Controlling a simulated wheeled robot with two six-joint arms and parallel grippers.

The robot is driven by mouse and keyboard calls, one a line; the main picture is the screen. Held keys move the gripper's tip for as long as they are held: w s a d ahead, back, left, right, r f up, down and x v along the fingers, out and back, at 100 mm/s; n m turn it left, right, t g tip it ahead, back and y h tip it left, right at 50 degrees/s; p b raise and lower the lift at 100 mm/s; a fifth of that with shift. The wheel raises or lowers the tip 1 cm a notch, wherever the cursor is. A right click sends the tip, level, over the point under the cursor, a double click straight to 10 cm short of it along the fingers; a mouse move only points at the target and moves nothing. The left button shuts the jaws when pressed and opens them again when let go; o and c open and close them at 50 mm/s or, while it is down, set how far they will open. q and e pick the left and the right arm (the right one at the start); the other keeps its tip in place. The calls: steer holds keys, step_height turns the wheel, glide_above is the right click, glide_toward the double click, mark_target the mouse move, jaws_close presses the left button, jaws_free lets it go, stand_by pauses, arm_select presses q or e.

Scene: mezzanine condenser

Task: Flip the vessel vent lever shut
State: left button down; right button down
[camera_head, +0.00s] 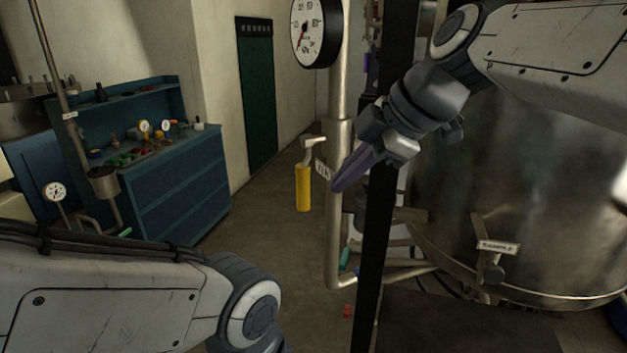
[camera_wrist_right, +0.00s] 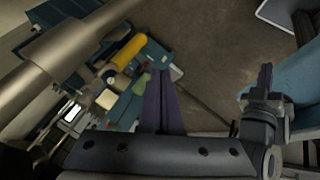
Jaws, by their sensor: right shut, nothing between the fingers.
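The vent lever has a yellow handle (camera_head: 303,187) that hangs straight down from a metal fitting (camera_head: 313,143) beside the vertical pipe. A small label plate by it is partly hidden. The yellow handle also shows in the right wrist view (camera_wrist_right: 128,52), beyond and left of the fingers. My right gripper (camera_head: 337,188) is shut and empty, its purple fingers pointing down-left, just right of the handle with a gap in the picture. Its fingers show in the wrist view (camera_wrist_right: 163,100). What seems to be my left gripper (camera_wrist_right: 265,76) appears there at the right; its jaws are unclear.
The vertical pipe (camera_head: 340,92) carries a round gauge (camera_head: 314,32). A black post (camera_head: 378,230) stands in front of the steel vessel (camera_head: 540,180). A blue workbench (camera_head: 170,185) stands at left. The floor left of the lever is clear.

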mark_target(306, 177)
steer(key=w+a+f+p, duration=0.3)
steer(key=w+a+f, duration=0.1)
steer(key=w+f, duration=0.1)
steer(key=shift+w+a, duration=0.15)
steer(key=shift+w, duration=0.45)
steer(key=shift+f, duration=0.15)
